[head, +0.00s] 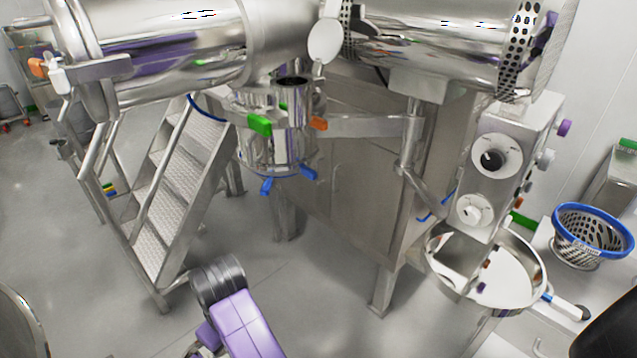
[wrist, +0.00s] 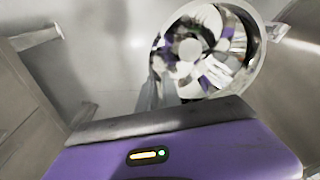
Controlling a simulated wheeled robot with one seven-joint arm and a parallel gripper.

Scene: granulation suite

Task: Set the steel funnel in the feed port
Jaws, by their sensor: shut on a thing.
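My gripper (wrist: 165,125) shows in the wrist view as a purple body with a grey front bar; its fingertips are hidden. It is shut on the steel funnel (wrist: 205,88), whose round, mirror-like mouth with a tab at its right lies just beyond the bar. In the head view my purple arm is at the bottom, left of centre; I cannot make out the funnel there. The likely feed port (head: 293,80) is a dark round opening atop a steel vessel (head: 272,155) under the left drum, with a round lid swung up beside it. The funnel is apart from it.
Steel steps (head: 180,165) stand left of the vessel. A steel cabinet (head: 350,180) and its legs fill the middle. A control box (head: 490,190) with dials, a shiny round pan (head: 510,285) and a blue-rimmed basket (head: 590,240) are at right. The floor before the steps is clear.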

